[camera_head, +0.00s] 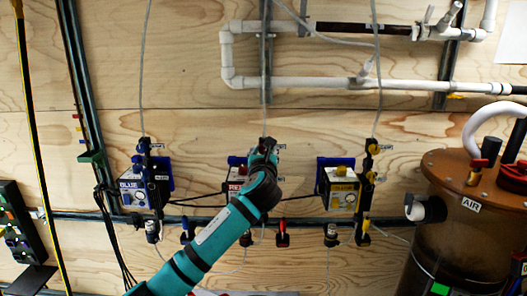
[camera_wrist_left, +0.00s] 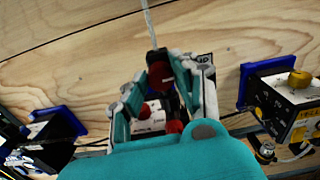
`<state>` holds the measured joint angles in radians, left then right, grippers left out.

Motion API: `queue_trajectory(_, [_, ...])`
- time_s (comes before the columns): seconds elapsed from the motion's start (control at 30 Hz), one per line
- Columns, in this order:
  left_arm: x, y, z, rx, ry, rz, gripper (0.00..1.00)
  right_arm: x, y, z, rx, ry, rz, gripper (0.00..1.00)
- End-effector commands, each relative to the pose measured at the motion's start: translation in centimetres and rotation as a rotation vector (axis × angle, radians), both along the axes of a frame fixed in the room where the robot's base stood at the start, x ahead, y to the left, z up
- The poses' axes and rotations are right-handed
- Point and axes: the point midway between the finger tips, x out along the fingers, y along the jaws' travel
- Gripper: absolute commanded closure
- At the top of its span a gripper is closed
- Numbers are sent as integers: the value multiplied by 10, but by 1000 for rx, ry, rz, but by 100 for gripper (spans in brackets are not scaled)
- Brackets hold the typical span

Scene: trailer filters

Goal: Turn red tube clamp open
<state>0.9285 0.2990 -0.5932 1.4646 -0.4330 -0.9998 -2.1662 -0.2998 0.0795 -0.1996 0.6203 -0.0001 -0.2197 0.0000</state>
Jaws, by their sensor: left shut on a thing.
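The red tube clamp is a dark fitting with a round red knob (camera_wrist_left: 160,74) on a pale tube against the plywood wall. My left gripper (camera_wrist_left: 158,84) has its teal fingers on both sides of this knob, shut on it. In the head view my left gripper (camera_head: 264,156) reaches up to the wall and hides the clamp. The box labelled RED (camera_head: 236,182) is partly covered by my arm. In the wrist view this white-faced box (camera_wrist_left: 150,118) shows between the fingers. My right gripper is in neither view.
A BLUE box (camera_head: 132,190) stands left and a YELLOW box (camera_head: 341,189) right of the red one, each beside a tube clamp. White pipes (camera_head: 300,83) run above. A brown-lidded AIR tank (camera_head: 468,180) stands at the right. Dark cables run between the boxes.

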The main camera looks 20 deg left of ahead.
Motion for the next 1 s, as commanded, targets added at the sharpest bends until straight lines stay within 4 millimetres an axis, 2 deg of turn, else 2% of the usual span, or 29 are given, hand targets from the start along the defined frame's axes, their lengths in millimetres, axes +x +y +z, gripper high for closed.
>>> queue_trajectory(0.27, [0, 0, 1, -169, -47, -1, 100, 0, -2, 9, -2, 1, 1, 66])
queue_trajectory(0.5, [0, 0, 0, -384, -108, -1, 100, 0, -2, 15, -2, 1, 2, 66])
queue_trajectory(1.0, [-1, 1, -3, -842, -240, 0, 100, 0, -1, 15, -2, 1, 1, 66])
